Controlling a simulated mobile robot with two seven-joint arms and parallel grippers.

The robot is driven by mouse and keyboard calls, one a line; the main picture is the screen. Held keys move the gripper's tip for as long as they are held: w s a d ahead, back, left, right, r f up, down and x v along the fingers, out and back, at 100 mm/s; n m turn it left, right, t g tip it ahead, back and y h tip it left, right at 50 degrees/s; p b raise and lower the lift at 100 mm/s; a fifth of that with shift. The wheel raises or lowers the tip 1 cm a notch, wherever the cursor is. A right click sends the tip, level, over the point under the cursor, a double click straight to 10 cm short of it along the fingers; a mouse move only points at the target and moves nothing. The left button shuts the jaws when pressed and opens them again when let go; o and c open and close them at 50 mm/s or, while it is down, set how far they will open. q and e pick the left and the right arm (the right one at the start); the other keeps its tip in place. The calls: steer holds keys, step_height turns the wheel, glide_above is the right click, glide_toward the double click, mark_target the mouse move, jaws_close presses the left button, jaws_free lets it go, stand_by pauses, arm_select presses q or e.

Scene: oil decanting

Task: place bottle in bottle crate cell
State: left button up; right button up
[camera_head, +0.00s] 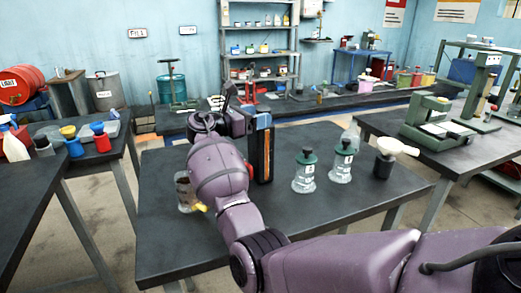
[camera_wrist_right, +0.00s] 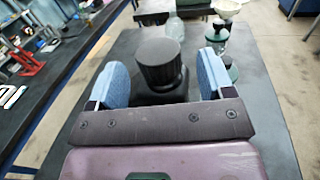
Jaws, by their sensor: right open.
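My right gripper (camera_head: 264,122) is open over the middle of the dark table in the head view, with blue finger pads. In the right wrist view its two pads (camera_wrist_right: 160,85) stand either side of a ribbed black cap (camera_wrist_right: 160,62), with a gap on each side. A dark upright body with an orange-brown strip (camera_head: 262,158) shows under the pads in the head view; I cannot tell whether it belongs to that capped thing. Two clear bottles with green caps (camera_head: 305,172) (camera_head: 342,163) stand to the right. I cannot make out a bottle crate. My left gripper is out of view.
A clear bottle (camera_head: 351,136) stands behind the green-capped ones. A black container (camera_head: 383,166) with a pale funnel (camera_head: 398,147) is at the right. A clear jar (camera_head: 185,193) stands left of my arm. The table's front right is clear.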

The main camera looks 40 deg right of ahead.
steer(key=shift+d, duration=1.1)
steer(key=shift+c, duration=0.2)
jaws_close()
